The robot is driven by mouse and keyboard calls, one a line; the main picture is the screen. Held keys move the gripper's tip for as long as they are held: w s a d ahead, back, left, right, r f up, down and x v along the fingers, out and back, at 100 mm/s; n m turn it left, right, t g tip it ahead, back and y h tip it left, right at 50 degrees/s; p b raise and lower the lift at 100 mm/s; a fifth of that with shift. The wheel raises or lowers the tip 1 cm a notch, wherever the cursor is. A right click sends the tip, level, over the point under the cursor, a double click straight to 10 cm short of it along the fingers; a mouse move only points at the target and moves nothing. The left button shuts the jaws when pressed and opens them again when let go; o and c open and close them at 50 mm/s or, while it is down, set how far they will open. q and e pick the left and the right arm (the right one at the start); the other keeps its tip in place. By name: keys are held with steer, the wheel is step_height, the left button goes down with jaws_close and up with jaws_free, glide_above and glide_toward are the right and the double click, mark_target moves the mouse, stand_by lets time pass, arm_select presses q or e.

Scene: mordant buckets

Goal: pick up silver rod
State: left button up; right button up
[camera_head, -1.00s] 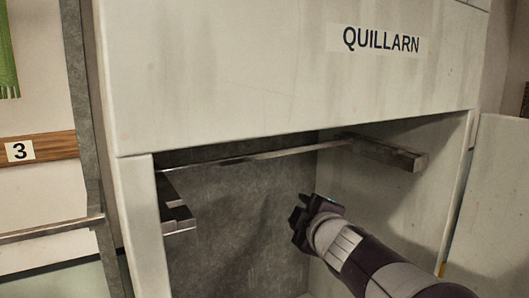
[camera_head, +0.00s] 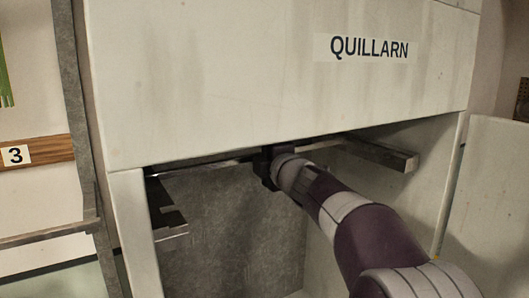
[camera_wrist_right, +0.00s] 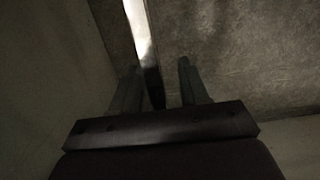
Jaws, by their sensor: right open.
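The silver rod (camera_head: 212,162) runs crosswise inside the cabinet, just under the edge of its upper front. My right gripper (camera_head: 264,167) is at the rod's height near its middle, and its dark body hides part of the rod. In the right wrist view my right gripper (camera_wrist_right: 158,80) has its two fingers apart. A bright strip, which looks like the silver rod (camera_wrist_right: 141,35), runs down towards the gap between them and turns dark there. Whether a finger touches it I cannot tell. My left gripper is not in view.
The rod hangs between a left bracket (camera_head: 165,212) and a right bracket (camera_head: 378,153). The upper front of the cabinet (camera_head: 215,75), labelled QUILLARN, is close above my right arm. An open door (camera_head: 490,200) stands at the right. The space below the rod is clear.

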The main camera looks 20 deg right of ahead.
steer(key=shift+s+r, duration=0.1)
steer(key=shift+s, duration=0.1)
jaws_close()
steer(key=shift+w, duration=0.1)
